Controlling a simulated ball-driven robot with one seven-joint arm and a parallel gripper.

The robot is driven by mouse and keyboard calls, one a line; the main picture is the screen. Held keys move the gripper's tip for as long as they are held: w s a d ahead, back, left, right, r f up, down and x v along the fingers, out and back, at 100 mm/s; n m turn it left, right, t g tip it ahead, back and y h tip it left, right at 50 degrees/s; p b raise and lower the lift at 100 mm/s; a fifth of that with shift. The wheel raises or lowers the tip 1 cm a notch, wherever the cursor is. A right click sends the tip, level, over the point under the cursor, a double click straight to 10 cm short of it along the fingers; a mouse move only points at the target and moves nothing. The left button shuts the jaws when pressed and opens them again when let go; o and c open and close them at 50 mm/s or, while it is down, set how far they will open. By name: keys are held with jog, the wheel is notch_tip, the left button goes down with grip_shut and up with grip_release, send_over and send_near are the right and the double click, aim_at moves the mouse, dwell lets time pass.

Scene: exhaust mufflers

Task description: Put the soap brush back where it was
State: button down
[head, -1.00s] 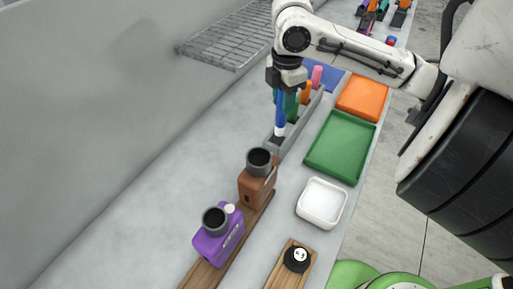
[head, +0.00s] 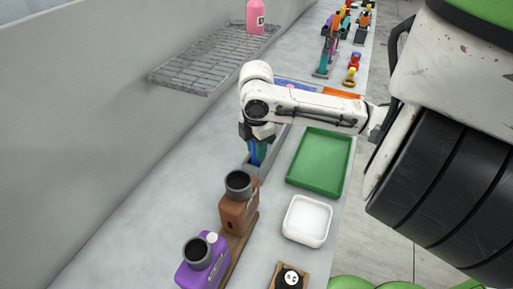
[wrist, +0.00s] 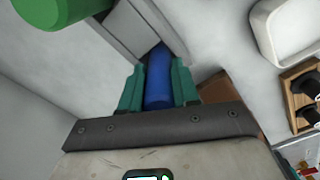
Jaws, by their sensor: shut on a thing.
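The soap brush, as far as I can tell, is the blue-handled item (head: 258,152) under my gripper (head: 258,143) in the head view. In the wrist view its blue handle (wrist: 158,82) stands between the green fingers of my gripper (wrist: 158,90), which are shut on it. The long grey holder (head: 251,168) is right below. The brush's lower end is at the near end of this holder and appears to go into it; the holder's wall hides the tip. The holder's edge (wrist: 128,32) also shows in the wrist view.
A green cylinder (wrist: 55,8) is close by in the wrist view. A green tray (head: 321,163) and a white dish (head: 307,221) lie to the right. A wire shelf (head: 205,62) is on the wall.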

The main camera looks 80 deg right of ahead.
jog(key=c, duration=0.8)
grip_release()
notch_tip(320, 180, up, 12)
jog(key=shift+r+p, duration=0.1)
jog(key=shift+p, duration=1.1)
